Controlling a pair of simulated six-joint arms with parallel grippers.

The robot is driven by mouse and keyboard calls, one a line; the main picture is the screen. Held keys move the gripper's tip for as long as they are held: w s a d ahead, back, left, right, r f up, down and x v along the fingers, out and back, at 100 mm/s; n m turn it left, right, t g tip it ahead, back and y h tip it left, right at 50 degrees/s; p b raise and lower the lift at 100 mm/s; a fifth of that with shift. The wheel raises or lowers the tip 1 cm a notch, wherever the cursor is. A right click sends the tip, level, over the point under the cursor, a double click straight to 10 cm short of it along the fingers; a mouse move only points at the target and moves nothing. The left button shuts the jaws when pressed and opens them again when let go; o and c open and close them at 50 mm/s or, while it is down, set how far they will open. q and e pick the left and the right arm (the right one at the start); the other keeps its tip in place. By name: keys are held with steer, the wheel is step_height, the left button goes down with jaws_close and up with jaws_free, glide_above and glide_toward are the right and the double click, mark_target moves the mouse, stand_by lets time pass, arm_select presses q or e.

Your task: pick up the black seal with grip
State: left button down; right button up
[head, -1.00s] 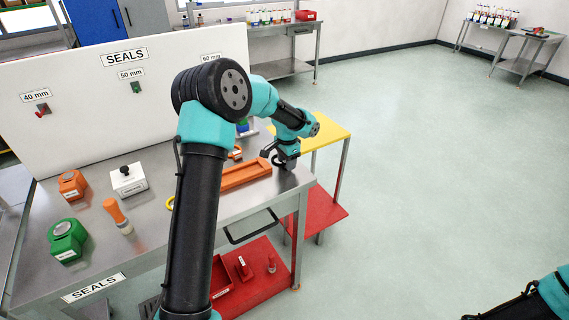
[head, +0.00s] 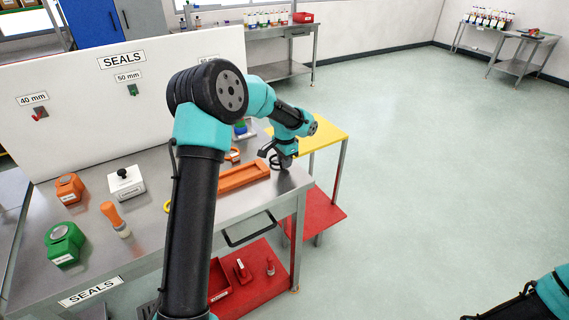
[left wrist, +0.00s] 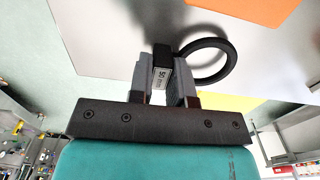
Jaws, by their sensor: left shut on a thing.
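The black seal is a ring with a grip block, marked with a white label that seems to read 50 mm. In the left wrist view the block (left wrist: 162,78) is between the two fingers of my left gripper (left wrist: 163,64), and the ring sticks out to the right. In the head view my left gripper (head: 277,157) is at the right end of the steel table, with the dark ring (head: 274,163) small beside it. The gripper is shut on the seal. I cannot tell whether the seal touches the table. My right gripper is out of view.
An orange tray (head: 243,178) lies just left of the gripper on the steel table (head: 150,240). An orange-handled tool (head: 114,219), a green block (head: 65,243) and a white box (head: 126,184) stand farther left. A yellow-topped stand (head: 325,133) is behind the table's right end.

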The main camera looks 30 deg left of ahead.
arm_select(q)
step_height(320, 180, up, 2)
steer(key=shift+s+r, duration=0.1)
steer(key=shift+r, duration=0.25)
steer(key=s+d+r, duration=0.1)
steer(key=s+d, duration=0.7)
steer(key=s, duration=0.5)
steer(key=shift+s+d+r, duration=0.15)
steer(key=shift+s+d, duration=0.05)
steer(key=shift+s, duration=0.05)
steer(key=shift+a, duration=0.1)
steer(key=s+a+r+m, duration=0.1)
steer(key=a+r, duration=0.3)
steer(key=a, duration=0.7)
steer(key=s+a+r+m, duration=0.1)
steer(key=a+r+m, duration=0.2)
steer(key=a, duration=0.7)
steer(key=shift+s+a+r+m, duration=0.3)
steer(key=shift+s+a+r, duration=0.1)
steer(key=shift+r, duration=0.35)
